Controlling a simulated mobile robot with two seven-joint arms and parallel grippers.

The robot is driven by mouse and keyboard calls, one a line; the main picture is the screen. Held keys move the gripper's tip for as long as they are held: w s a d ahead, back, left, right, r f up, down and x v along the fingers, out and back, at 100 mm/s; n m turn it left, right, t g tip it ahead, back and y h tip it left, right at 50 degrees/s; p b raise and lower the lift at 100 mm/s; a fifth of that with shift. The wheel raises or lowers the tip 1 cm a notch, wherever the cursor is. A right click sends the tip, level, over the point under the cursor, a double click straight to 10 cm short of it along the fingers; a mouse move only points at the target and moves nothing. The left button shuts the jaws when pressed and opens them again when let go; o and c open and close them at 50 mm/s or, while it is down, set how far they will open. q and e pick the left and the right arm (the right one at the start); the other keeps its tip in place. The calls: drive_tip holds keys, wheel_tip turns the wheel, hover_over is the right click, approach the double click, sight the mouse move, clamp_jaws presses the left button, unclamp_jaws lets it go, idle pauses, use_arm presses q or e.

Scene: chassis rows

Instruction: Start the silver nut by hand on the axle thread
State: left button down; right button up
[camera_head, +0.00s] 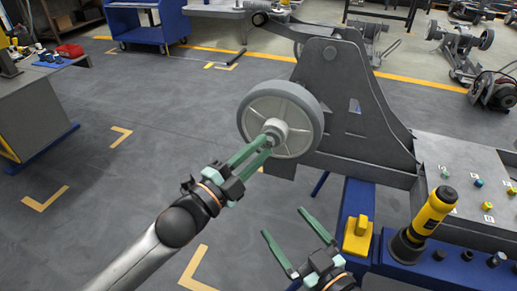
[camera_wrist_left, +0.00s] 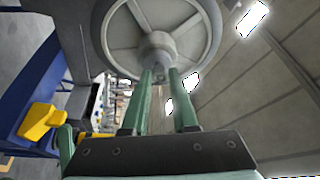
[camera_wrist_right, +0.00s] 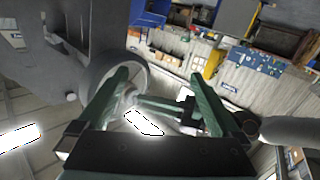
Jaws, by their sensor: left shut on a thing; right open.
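The grey wheel (camera_head: 262,106) is mounted on the side of the dark grey chassis plate (camera_head: 340,75). Its pale hub (camera_head: 281,126) faces me, and it also shows in the left wrist view (camera_wrist_left: 157,45). My left gripper (camera_head: 268,141) is at the hub's outer end, its fingers pointing into it. Its fingers are shut on a small silver piece, seemingly the nut (camera_wrist_left: 160,74), mostly hidden between the tips. The axle thread is hidden, so I cannot tell whether the nut touches it. My right gripper (camera_head: 284,223) is open and empty, lower and nearer, apart from the wheel.
A yellow and black tool (camera_head: 431,212) stands upright on the blue bench edge at right, beside a yellow block (camera_head: 357,237). A panel with coloured parts (camera_head: 468,178) lies behind. A grey table (camera_head: 35,105) stands at left. The floor between is clear.

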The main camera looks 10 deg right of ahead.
use_arm(q)
drive_tip(key=shift+m+p, duration=0.4)
drive_tip(key=shift+r+m+g+p, duration=0.1)
drive_tip(key=shift+m+g+p, duration=0.2)
drive_tip(key=shift+p, duration=0.1)
drive_tip(key=shift+m+p, duration=0.3)
drive_tip(key=shift+p, duration=0.15)
drive_tip(key=shift+r+m+y+p, duration=0.1)
drive_tip(key=shift+m+y+p, duration=0.2)
drive_tip(key=shift+m+p, duration=0.15)
drive_tip(key=shift+w+r+p, duration=0.1)
drive_tip(key=shift+r+p, duration=0.1)
drive_tip(key=shift+p, duration=0.3)
drive_tip(key=shift+m+g+p, duration=0.4)
drive_tip(key=shift+m+p, duration=0.05)
drive_tip(key=shift+f, duration=0.15)
use_arm(e)
drive_tip(key=s+f+m+g, duration=0.1)
drive_tip(key=s+f+g, duration=0.3)
drive_tip(key=f, duration=0.3)
drive_tip(key=s+f+m+g+h, duration=0.1)
drive_tip(key=s+f+g, duration=0.2)
drive_tip(key=f, duration=0.4)
drive_tip(key=shift+s+a+g+h, duration=0.25)
drive_tip(key=shift+s+g+h, duration=0.05)
drive_tip(key=shift+s+g, duration=0.1)
